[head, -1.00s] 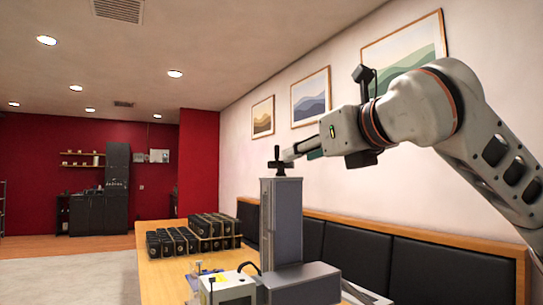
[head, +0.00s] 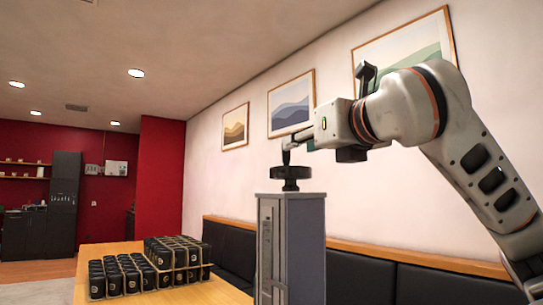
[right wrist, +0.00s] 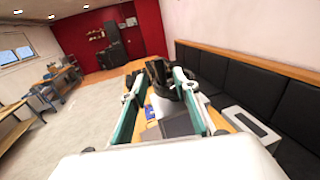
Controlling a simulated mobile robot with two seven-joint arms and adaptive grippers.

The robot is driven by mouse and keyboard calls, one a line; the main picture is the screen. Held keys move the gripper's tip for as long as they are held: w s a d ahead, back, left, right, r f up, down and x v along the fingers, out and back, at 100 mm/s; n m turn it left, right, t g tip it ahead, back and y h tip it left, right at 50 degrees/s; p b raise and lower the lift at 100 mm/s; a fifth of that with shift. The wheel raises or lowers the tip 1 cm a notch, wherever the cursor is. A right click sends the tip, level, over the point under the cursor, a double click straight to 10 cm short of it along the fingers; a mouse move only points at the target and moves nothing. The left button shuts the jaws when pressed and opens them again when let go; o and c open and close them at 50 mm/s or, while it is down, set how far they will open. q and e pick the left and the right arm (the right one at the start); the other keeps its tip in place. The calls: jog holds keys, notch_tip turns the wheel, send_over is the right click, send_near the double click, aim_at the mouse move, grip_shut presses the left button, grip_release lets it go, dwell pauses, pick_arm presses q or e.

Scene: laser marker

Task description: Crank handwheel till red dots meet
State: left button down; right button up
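The black handwheel (head: 290,175) sits on top of a tall grey column (head: 292,240) in the head view, with a handle (head: 287,156) standing up from it. My right gripper (head: 296,143) is at the top of the handle. In the right wrist view, its two teal-padded fingers (right wrist: 160,80) stand apart with the black handwheel (right wrist: 160,92) showing between and beyond them. Whether a finger touches the handle is unclear. Red dots are not visible in any view. My left gripper is out of view.
Several black cups (head: 150,268) stand in holders on the wooden table (head: 205,294), left of the column. A black padded bench (head: 365,275) runs along the wall behind. The air around the handwheel looks clear.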

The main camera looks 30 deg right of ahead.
jog(key=shift+w+d+r, duration=0.1)
jog(key=shift+w+d, duration=0.1)
jog(key=shift+w, duration=1.1)
jog(key=shift+w+d, duration=0.25)
jog(key=shift+w, duration=1.1)
jog(key=shift+w+d+r, duration=0.1)
jog(key=shift+w+d, duration=0.1)
jog(key=shift+w, duration=1.1)
grip_shut()
